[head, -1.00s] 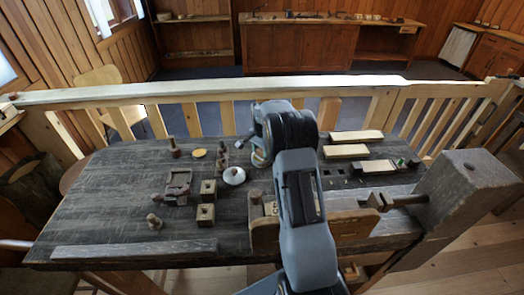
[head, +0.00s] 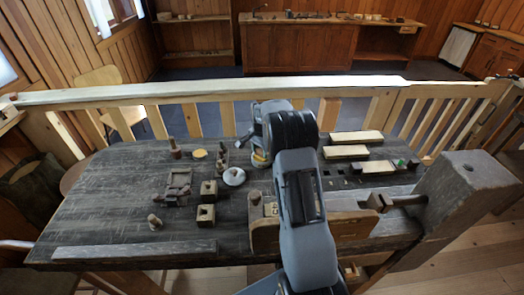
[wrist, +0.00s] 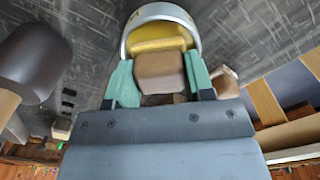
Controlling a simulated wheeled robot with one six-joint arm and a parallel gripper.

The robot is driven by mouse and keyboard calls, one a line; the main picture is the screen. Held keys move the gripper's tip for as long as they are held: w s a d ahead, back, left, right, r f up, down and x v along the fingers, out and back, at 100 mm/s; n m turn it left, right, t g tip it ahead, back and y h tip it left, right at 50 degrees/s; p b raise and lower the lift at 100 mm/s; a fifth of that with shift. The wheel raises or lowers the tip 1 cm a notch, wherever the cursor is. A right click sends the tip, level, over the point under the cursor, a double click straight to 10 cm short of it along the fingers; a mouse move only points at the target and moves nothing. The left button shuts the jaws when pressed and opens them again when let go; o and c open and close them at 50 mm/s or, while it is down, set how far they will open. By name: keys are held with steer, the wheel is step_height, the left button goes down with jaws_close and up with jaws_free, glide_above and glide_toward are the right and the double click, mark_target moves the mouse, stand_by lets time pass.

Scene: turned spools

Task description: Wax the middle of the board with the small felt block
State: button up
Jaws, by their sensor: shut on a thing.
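My gripper (wrist: 158,82), with green finger pads, is shut on a small brown block (wrist: 160,70), which looks like the felt block. In the wrist view the block is in front of yellow wax (wrist: 160,45) inside a round metal tin (wrist: 160,12). I cannot tell whether it touches the wax. In the head view a bit of the tin (head: 260,158) shows beside my arm, and my gripper is mostly hidden. I cannot tell which is the task's board.
The dark bench (head: 110,200) holds a white disc (head: 234,176), a yellow disc (head: 199,153), wooden blocks (head: 206,213) and turned pieces (head: 155,221) on the left. A big vise block (head: 465,185) stands at the right end. A railing (head: 220,92) runs behind. The bench's left is mostly clear.

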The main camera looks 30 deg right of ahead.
steer(key=shift+r+p, duration=2.05)
steer(key=shift+r, duration=1.2)
steer(key=shift+f, duration=0.1)
